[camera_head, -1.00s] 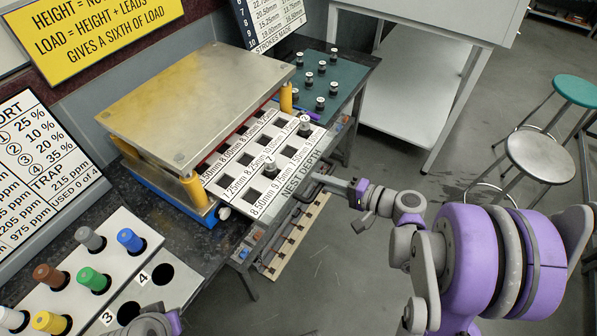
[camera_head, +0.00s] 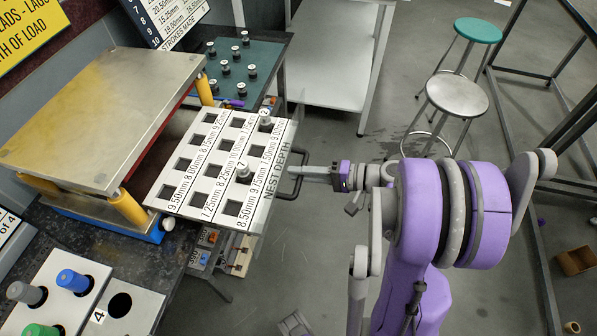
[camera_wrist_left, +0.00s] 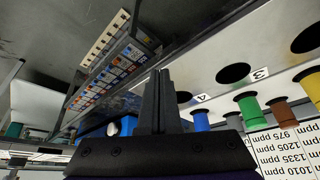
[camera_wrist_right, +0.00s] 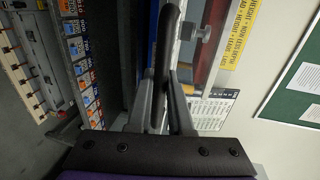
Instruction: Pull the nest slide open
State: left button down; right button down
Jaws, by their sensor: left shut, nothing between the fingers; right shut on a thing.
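The nest slide (camera_head: 236,160) is a white plate with rows of square pockets and the words NEST DEPTH. In the head view it sticks out to the right from under the metal top plate of the press (camera_head: 110,105). Two small pieces stand on it, marked 7 (camera_head: 243,172) and 8 (camera_head: 265,122). My right gripper (camera_head: 303,172) is shut on the dark handle (camera_head: 291,187) at its front edge. The right wrist view shows the handle (camera_wrist_right: 169,40) between the fingers (camera_wrist_right: 163,90). My left gripper (camera_wrist_left: 158,100) is shut and empty in the left wrist view.
A green mat (camera_head: 262,62) with several small parts lies behind the slide. A white panel (camera_head: 60,290) with coloured cylinders and round holes is at the lower left. Two stools (camera_head: 457,95) stand farther off.

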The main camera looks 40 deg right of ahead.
jog(key=c, duration=0.8)
grip_release()
jog(key=shift+c, duration=0.2)
jog(key=v, duration=1)
jog(key=shift+s+d, duration=0.25)
jog(key=shift+s, duration=0.05)
